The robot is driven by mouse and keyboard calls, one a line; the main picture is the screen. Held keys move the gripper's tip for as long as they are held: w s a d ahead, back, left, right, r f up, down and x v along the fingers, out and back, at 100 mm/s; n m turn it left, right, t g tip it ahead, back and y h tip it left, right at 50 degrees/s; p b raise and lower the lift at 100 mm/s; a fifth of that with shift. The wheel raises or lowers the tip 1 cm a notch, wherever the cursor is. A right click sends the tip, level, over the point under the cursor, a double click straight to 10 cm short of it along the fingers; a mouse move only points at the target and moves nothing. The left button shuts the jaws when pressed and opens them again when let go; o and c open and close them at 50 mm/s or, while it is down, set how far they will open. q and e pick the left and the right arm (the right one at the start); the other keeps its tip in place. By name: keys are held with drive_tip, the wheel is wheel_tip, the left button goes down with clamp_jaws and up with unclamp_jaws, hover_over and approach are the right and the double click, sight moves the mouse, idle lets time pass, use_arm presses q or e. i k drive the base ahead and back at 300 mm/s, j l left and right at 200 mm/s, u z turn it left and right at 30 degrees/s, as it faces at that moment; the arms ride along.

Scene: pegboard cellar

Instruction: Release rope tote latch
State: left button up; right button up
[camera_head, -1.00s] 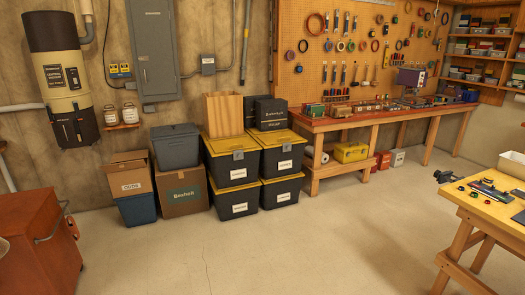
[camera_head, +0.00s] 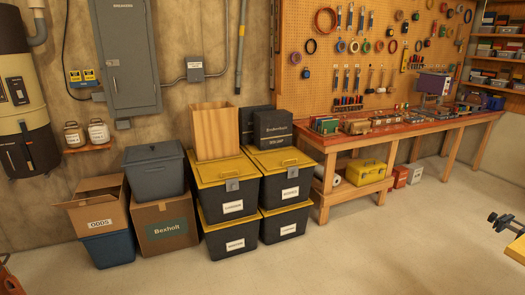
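Several black totes with yellow lids stand stacked two high against the back wall. The upper left tote (camera_head: 226,196) has a grey latch (camera_head: 232,185) at the front edge of its lid, and a white label below it. The upper right tote (camera_head: 284,186) has a grey latch (camera_head: 292,173) too. The lower totes (camera_head: 232,239) carry white labels. The label text is too small to read, so I cannot tell which tote is the rope tote.
A wooden box (camera_head: 215,132) and black boxes (camera_head: 271,130) sit on the totes' lids. Left are a grey bin (camera_head: 154,172), cardboard boxes (camera_head: 165,224) and a blue bin (camera_head: 108,249). A workbench (camera_head: 400,132) stands right. The floor (camera_head: 330,262) in front is clear.

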sight(293, 172)
drive_tip(key=i, duration=3.25)
